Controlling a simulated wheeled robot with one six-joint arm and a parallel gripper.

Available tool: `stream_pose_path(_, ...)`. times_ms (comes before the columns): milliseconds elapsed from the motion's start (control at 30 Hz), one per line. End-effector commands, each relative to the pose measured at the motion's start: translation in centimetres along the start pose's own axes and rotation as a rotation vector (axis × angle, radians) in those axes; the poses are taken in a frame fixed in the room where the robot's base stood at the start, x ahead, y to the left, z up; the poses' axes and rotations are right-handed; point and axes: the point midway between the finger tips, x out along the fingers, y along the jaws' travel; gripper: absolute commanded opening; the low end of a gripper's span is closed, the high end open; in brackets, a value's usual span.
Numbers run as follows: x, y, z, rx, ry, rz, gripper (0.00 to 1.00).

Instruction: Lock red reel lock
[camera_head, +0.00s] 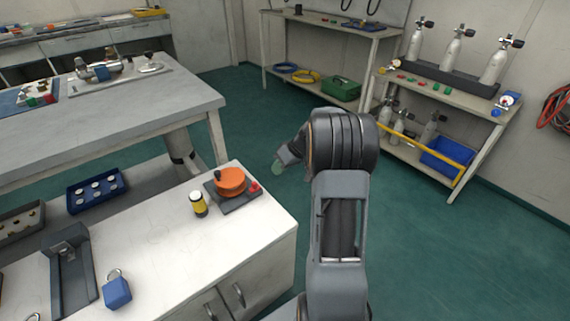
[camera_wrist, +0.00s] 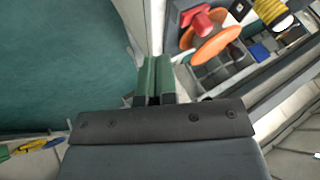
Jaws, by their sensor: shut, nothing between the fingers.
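The orange reel (camera_head: 231,181) sits on a dark base plate at the far right corner of the white cabinet top. The red reel lock (camera_head: 255,188) is a small red knob at the plate's right side. In the wrist view the red lock (camera_wrist: 197,20) shows at the upper middle, beside the orange reel (camera_wrist: 216,45). My gripper (camera_wrist: 154,62) has green fingers, shut and empty, pointing left of the lock and apart from it. In the head view my gripper (camera_head: 279,166) shows beyond the cabinet's right edge, over the floor side, partly hidden by my wrist.
A yellow and black cylinder (camera_head: 198,204) stands just left of the reel. A blue padlock (camera_head: 117,289) and a grey bracket (camera_head: 69,265) are nearer on the white cabinet top (camera_head: 175,265). A grey table (camera_head: 120,105) stands behind. The green floor right of the cabinet is clear.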

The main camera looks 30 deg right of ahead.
Motion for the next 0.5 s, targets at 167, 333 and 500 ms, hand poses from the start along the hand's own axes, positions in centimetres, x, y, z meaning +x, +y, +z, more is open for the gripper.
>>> stream_pose_path(167,3.5,0.1,0.1,0.001,-0.002,-0.002,0.00)
stream_pose_path(333,4.3,-1.9,0.0,-0.003,0.000,0.001,0.00)
stream_pose_path(500,4.9,-3.1,0.0,0.000,0.000,0.000,0.00)
